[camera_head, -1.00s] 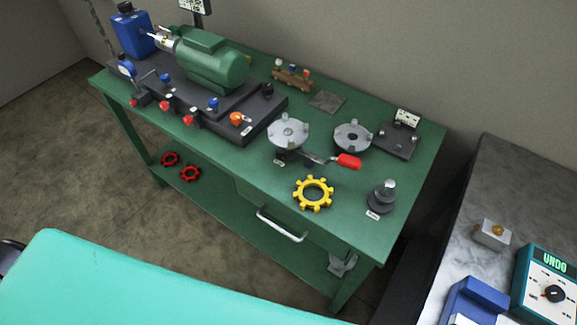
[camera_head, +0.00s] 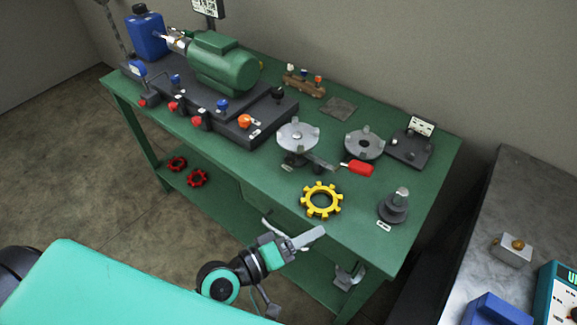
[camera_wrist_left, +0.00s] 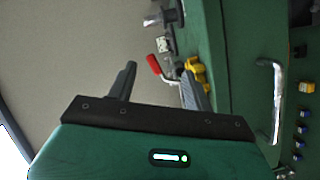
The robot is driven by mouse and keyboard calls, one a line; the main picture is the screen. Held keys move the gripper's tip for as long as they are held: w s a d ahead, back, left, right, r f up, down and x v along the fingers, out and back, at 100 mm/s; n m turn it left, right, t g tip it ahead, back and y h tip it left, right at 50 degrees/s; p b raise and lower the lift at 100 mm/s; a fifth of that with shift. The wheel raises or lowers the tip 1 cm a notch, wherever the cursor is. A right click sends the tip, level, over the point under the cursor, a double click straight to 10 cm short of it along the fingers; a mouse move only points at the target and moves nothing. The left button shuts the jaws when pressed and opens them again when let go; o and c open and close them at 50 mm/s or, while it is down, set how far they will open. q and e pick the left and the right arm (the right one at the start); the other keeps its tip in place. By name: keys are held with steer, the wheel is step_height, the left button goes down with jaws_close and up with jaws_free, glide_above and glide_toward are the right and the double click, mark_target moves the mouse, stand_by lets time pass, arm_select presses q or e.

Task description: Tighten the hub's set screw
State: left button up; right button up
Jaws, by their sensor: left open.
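A grey lobed hub (camera_head: 298,137) sits raised on a stand on the green bench. A second grey lobed hub (camera_head: 364,144) with a dark centre hole lies to its right. I cannot make out a set screw on either. A red handle (camera_head: 360,168) with a metal shank lies in front of them; it also shows in the left wrist view (camera_wrist_left: 153,64). A yellow toothed ring (camera_head: 321,201) lies near the front edge. My left gripper (camera_head: 312,238) is open and empty, in front of the bench edge below the ring. My right gripper is out of view.
A dark stepped post (camera_head: 394,206) and black plate (camera_head: 410,148) are at the right. A drawer handle (camera_wrist_left: 277,100) juts from the bench front. A grey counter stands right.

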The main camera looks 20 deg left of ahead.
arm_select(q)
step_height(320, 180, up, 4)
steer(key=w+a+f+n+t, duration=0.1)
steer(key=w+n+t, duration=0.1)
steer(key=n+t, duration=0.25)
steer(key=n+y, duration=1.2)
steer(key=n, duration=0.7)
glide_toward(290, 161)
steer(key=w, duration=0.1)
steer(key=w+t+p, duration=0.1)
steer(key=shift+w+a+f+m, duration=0.15)
steer(key=shift+w+f+m, duration=0.1)
steer(key=shift+w, duration=0.1)
steer(key=w, duration=0.4)
steer(key=shift+w, duration=0.3)
steer(key=shift+w+a, duration=0.1)
steer(key=shift+w, duration=0.4)
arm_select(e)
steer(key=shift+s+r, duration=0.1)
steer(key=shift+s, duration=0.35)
